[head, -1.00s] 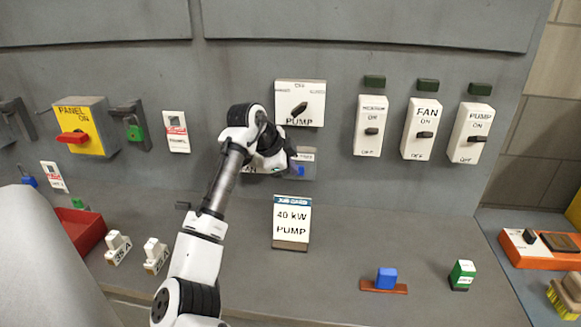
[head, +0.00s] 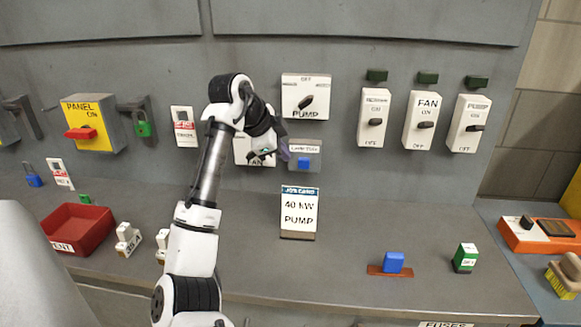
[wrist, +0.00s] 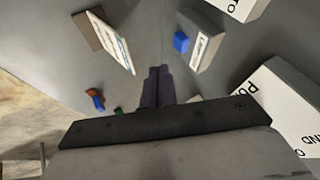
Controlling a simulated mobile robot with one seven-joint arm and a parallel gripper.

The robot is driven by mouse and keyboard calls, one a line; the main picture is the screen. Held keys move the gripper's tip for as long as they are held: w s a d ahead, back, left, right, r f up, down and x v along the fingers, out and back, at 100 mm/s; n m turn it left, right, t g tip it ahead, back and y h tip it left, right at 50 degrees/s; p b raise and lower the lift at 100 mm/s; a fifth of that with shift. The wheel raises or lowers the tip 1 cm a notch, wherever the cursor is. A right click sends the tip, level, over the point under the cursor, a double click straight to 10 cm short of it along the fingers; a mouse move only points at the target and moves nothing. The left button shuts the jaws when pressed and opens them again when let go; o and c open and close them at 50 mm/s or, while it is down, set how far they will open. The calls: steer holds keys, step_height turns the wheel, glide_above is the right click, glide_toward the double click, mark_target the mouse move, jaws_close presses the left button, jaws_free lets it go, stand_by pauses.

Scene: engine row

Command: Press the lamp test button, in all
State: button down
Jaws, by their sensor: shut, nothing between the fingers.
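My gripper (head: 285,152) is shut and empty, just left of the grey box in the head view. In the wrist view its dark fingers (wrist: 158,85) are together and seem apart from the button. The exact gap cannot be told.
The PUMP selector (head: 306,96) is above the button and the 40 kW PUMP card (head: 299,212) stands below it. Three switches are at right under dark green lamps (head: 427,78). A red tray (head: 80,230) is at left. The shelf right of the card is mostly clear.

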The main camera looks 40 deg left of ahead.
steer(key=shift+v, duration=1.2)
